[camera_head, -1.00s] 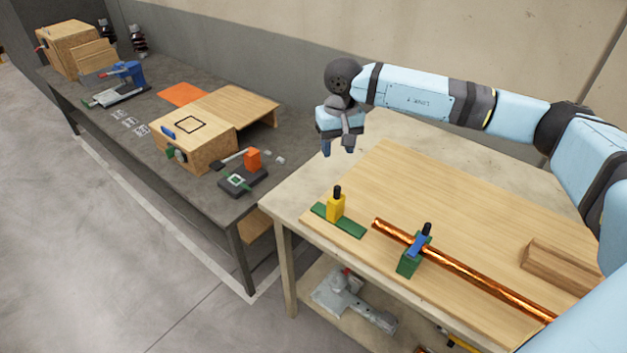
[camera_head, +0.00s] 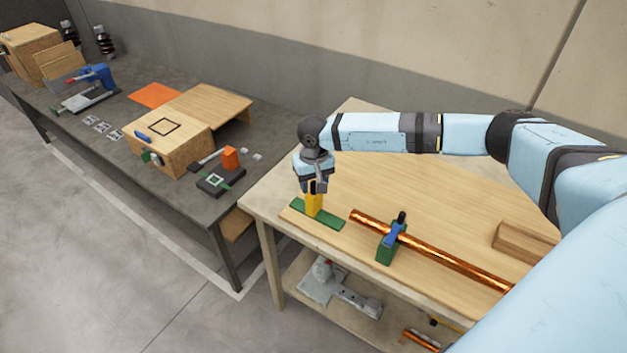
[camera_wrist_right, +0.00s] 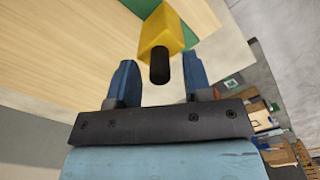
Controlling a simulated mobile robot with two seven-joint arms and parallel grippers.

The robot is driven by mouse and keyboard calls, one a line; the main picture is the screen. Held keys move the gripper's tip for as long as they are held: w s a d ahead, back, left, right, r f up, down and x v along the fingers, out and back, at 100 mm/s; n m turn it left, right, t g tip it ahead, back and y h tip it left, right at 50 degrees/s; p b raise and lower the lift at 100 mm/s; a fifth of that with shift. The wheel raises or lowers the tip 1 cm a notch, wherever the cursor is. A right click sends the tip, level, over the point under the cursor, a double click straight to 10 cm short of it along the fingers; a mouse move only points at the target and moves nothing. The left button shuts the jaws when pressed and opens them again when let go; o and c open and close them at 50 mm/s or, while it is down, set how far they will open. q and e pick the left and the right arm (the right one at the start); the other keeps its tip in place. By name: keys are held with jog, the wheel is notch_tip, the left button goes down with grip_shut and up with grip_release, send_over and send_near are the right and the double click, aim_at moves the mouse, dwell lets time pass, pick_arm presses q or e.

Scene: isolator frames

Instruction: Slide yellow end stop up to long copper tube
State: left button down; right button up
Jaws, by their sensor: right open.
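The yellow end stop (camera_head: 314,205) stands on a green rail (camera_head: 328,219) at the left part of the wooden board. In the right wrist view the end stop (camera_wrist_right: 166,32) shows its black knob between and just beyond the fingertips. My right gripper (camera_head: 312,188) is open over the end stop, its fingers (camera_wrist_right: 160,80) on either side of the knob. The long copper tube (camera_head: 440,254) lies on the board, held by a green and blue clamp (camera_head: 388,246). Its left end is apart from the end stop, to its right. My left gripper is not in view.
A wooden block (camera_head: 524,243) lies on the board to the right, behind the tube. A dark bench (camera_head: 190,215) with a wooden box and several fixtures stands to the left. The board (camera_head: 400,190) behind the tube is mostly clear.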

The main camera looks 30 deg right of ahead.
jog(key=shift+c, duration=0.3)
grip_shut()
jog(key=s+d, duration=0.3)
jog(key=s, duration=0.6)
jog(key=shift+d+b, duration=0.3)
jog(key=shift+d, duration=0.1)
jog(key=shift+o, duration=0.3)
grip_release()
